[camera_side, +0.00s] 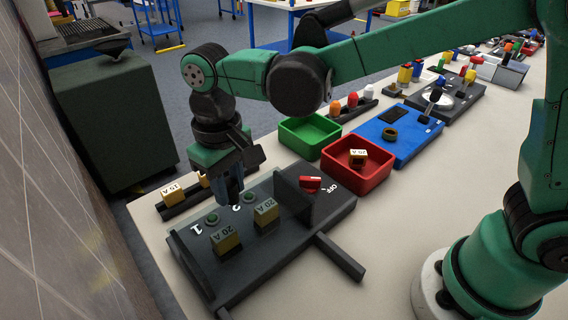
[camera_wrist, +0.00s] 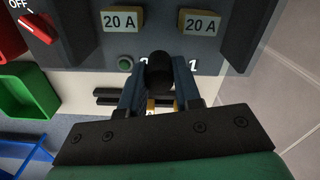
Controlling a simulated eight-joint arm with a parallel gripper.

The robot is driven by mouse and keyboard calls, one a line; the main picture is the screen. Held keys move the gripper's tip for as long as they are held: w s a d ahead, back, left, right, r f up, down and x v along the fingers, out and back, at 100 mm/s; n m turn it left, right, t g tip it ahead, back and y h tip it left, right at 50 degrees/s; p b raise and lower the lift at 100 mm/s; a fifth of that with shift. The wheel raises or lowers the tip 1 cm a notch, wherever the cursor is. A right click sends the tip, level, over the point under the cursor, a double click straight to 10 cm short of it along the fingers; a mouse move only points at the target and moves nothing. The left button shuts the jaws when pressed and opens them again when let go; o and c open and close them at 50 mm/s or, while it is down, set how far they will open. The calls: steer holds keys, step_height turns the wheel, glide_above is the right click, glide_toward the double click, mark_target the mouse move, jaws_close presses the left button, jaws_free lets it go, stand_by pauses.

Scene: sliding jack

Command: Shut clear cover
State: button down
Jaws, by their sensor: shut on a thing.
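A dark panel box (camera_side: 255,262) stands on the bench with two yellow 20 A fuses (camera_side: 226,241) in it, green buttons and the numbers 1 and 2. My gripper (camera_side: 234,200) is low over the panel's far side, near the 2. In the wrist view its fingers (camera_wrist: 160,92) are shut on a black round knob (camera_wrist: 160,68), seemingly the cover's. The fingers partly hide the panel there.
Two dark rails (camera_side: 340,257) stick out in front. A red bin (camera_side: 357,182) holding a fuse, a green bin (camera_side: 309,137) and a spare-fuse rack (camera_side: 173,197) stand close by.

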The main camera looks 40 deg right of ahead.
steer(key=shift+w, duration=0.2)
steer(key=c, duration=0.6)
jaws_free()
steer(key=shift+s, duration=0.1)
steer(key=shift+r, duration=2.8)
steer(key=d+t, duration=0.1)
steer(key=d, duration=0.2)
steer(key=s+d+m+t, duration=0.1)
steer(key=d, duration=0.2)
steer(key=d+t, duration=0.1)
steer(key=d, duration=0.2)
steer(key=shift+s+r+y, duration=0.35)
steer(key=shift+s+y, duration=0.05)
steer(key=s+d+f+m+t, duration=0.1)
steer(key=s+d+f+t, duration=0.1)
steer(key=s+d+t, duration=0.2)
steer(key=d, duration=0.3)
steer(key=shift+d+f+m+h, duration=0.3)
steer(key=shift+d+f+h, duration=0.1)
